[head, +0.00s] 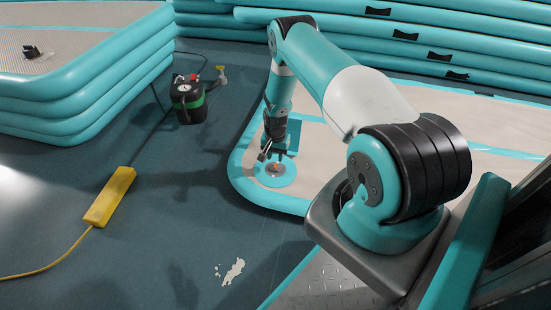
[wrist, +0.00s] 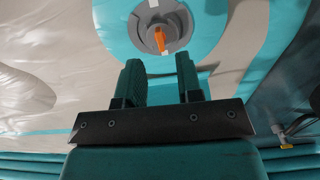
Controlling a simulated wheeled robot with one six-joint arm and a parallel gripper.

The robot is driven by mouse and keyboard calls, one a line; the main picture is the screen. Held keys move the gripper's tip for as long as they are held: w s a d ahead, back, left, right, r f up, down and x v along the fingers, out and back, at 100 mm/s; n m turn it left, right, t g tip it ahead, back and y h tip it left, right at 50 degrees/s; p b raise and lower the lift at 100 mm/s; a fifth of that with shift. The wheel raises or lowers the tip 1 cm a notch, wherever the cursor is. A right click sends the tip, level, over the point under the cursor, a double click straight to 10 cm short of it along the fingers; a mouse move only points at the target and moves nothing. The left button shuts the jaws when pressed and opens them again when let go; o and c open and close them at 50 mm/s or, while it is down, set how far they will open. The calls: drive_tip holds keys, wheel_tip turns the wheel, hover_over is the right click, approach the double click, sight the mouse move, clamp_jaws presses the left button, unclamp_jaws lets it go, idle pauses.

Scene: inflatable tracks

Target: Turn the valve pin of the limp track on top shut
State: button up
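The valve (head: 275,169) sits in a round teal patch near the end of the beige-topped, teal-edged track (head: 236,165). In the wrist view its orange pin (wrist: 160,40) stands in a grey round recess, with white marks above and below it. My gripper (wrist: 160,70) has its two dark green fingers apart with nothing between them. The pin shows beyond the fingertips, roughly in line with the gap. In the head view my gripper (head: 272,153) hangs just above the valve patch and partly hides it. I cannot tell the exact gap between fingertips and pin.
A black and green pump (head: 187,100) stands on the dark floor left of the track. A yellow power strip (head: 110,196) with a cable lies further left. Stacked teal tracks (head: 90,110) rise at the left, more (head: 400,30) at the back. A pale patch (head: 232,271) marks the floor.

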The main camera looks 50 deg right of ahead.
sight(275, 164)
wheel_tip(275, 164, up, 13)
drive_tip(key=p, duration=0.5)
drive_tip(key=a+r+n+t+y+p, duration=0.1)
drive_tip(key=a+r+n, duration=0.3)
drive_tip(key=a+r, duration=0.8)
drive_tip(key=a+r+n+y+p, duration=0.1)
drive_tip(key=a+r+n, duration=0.3)
drive_tip(key=a+r, duration=0.75)
drive_tip(key=s+a+r+n+y, duration=0.1)
drive_tip(key=s+a+r+n, duration=0.3)
drive_tip(key=r, duration=0.3)
drive_tip(key=s+a+r+n, duration=0.1)
drive_tip(key=s+a+r, duration=0.2)
drive_tip(key=s+r, duration=0.35)
drive_tip(key=s+a+r+n+g+y+p, duration=0.1)
drive_tip(key=s+a+r+n, duration=0.25)
drive_tip(key=s, duration=0.35)
drive_tip(key=s+a+r+n+p, duration=0.1)
drive_tip(key=s+a+r+n, duration=0.2)
drive_tip(key=s, duration=0.4)
wheel_tip(275, 164, up, 39)
drive_tip(key=d+p, duration=0.1)
drive_tip(key=p, duration=3.6)
drive_tip(key=shift+s, duration=0.15)
